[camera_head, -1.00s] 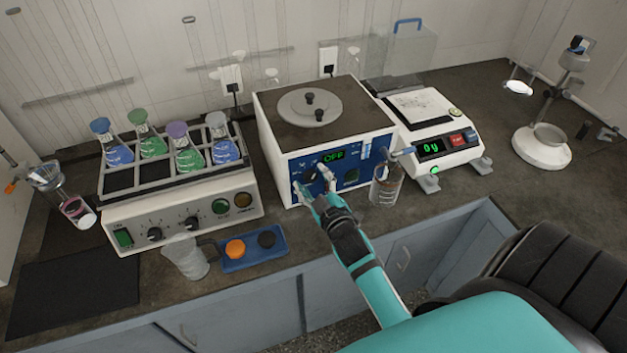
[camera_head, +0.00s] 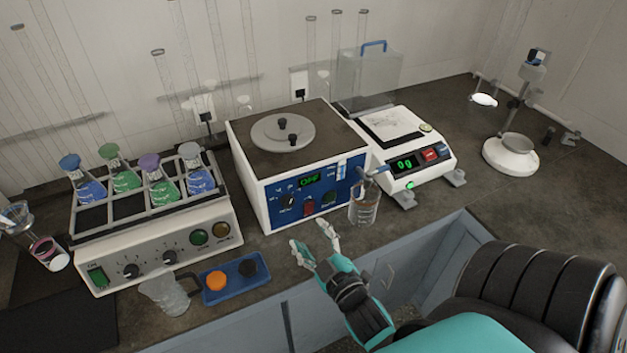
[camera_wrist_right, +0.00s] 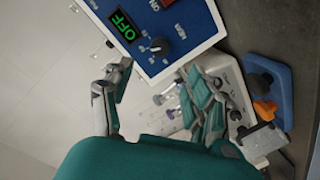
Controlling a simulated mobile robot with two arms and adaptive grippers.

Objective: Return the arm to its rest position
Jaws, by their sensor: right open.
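Nothing is between the fingers. My left gripper is not in view.
A flask shaker (camera_head: 165,245) with several flasks stands left. A clear beaker (camera_head: 165,293) and a blue tray (camera_head: 225,293) with an orange and a black piece sit near the front edge. A glass bottle (camera_head: 364,211) and a balance (camera_head: 437,170) stand right of the sieve shaker.

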